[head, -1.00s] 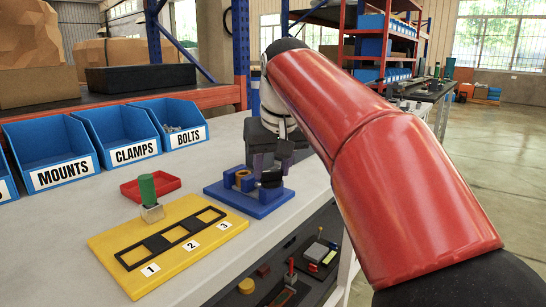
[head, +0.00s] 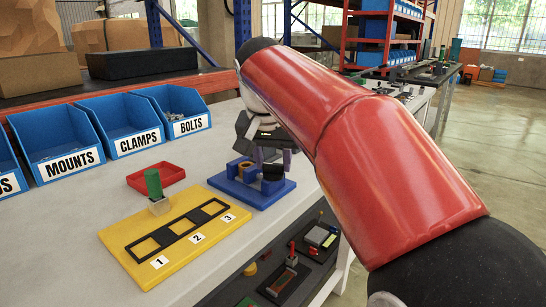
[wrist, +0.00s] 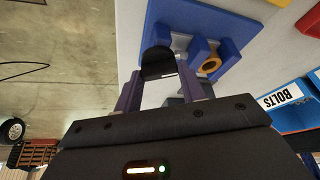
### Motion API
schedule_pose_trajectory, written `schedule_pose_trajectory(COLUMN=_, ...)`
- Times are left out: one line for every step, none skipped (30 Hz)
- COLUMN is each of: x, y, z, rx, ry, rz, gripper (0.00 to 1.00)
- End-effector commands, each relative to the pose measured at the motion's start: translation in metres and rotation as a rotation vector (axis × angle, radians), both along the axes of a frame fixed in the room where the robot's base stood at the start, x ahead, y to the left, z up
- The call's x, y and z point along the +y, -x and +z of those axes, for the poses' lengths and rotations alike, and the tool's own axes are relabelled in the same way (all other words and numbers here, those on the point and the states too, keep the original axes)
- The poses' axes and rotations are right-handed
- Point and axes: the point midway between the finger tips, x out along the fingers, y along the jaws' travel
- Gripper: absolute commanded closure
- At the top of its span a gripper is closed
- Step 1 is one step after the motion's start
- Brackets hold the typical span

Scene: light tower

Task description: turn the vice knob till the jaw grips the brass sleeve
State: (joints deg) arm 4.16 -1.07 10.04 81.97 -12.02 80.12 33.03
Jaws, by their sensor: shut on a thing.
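The blue vice (head: 263,197) stands on the bench; its base also shows in the wrist view (wrist: 165,15). The brass sleeve (head: 246,169) stands upright between the vice's blue jaws, and its round open end shows in the wrist view (wrist: 211,63). I cannot tell whether the moving jaw touches the sleeve. The black vice knob (wrist: 157,63) is at the vice's right end in the head view (head: 272,173). My gripper (wrist: 164,82) has its purple fingers on either side of the knob and is shut on it. My arm partly hides the gripper in the head view.
A yellow board (head: 172,238) with slots numbered 1 to 3 lies left of the vice, with a green cylinder (head: 153,183) on a pale block at its edge. A red tray (head: 156,176) and blue bins (head: 173,110) stand behind. The bench's front edge is close to the vice.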

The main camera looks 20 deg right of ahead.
Motion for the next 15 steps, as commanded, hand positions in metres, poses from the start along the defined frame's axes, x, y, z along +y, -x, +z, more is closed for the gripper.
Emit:
schedule_pose_trajectory(x=0.0002, y=0.0000, z=0.0000, rx=0.000, ry=0.000, rz=-0.001, gripper=0.83)
schedule_pose_trajectory(x=0.0002, y=0.0000, z=0.0000, rx=0.000, ry=0.000, rz=-0.001, gripper=0.83)
schedule_pose_trajectory(x=0.0002, y=0.0000, z=0.0000, rx=0.000, ry=0.000, rz=-0.001, gripper=0.83)
schedule_pose_trajectory(x=0.0002, y=0.0000, z=-0.0001, rx=0.000, ry=0.000, rz=-0.001, gripper=0.83)
schedule_pose_trajectory(x=0.0002, y=0.0000, z=-0.0001, rx=0.000, ry=0.000, rz=-0.001, gripper=0.83)
schedule_pose_trajectory(x=0.0002, y=0.0000, z=-0.0001, rx=0.000, ry=0.000, rz=-0.001, gripper=0.83)
schedule_pose_trajectory(x=0.0002, y=0.0000, z=-0.0001, rx=0.000, ry=0.000, rz=-0.001, gripper=0.83)
schedule_pose_trajectory(x=0.0002, y=0.0000, z=-0.0001, rx=0.000, ry=0.000, rz=-0.001, gripper=0.83)
schedule_pose_trajectory(x=0.0002, y=0.0000, z=-0.0001, rx=0.000, ry=-0.001, rz=0.000, gripper=0.83)
schedule_pose_trajectory(x=0.0002, y=0.0000, z=-0.0001, rx=0.000, ry=-0.001, rz=0.000, gripper=0.56)
schedule_pose_trajectory(x=0.0002, y=0.0000, z=-0.0001, rx=0.000, ry=-0.001, rz=0.000, gripper=0.52)
schedule_pose_trajectory(x=0.0002, y=0.0000, z=-0.0001, rx=0.000, ry=-0.001, rz=0.000, gripper=0.47)
schedule_pose_trajectory(x=0.0002, y=0.0000, z=-0.0001, rx=0.000, ry=-0.001, rz=0.000, gripper=0.43)
schedule_pose_trajectory(x=0.0002, y=0.0000, z=-0.0001, rx=0.000, ry=-0.001, rz=0.000, gripper=0.39)
schedule_pose_trajectory(x=0.0002, y=0.0000, z=-0.0001, rx=0.000, ry=-0.001, rz=0.000, gripper=0.38)
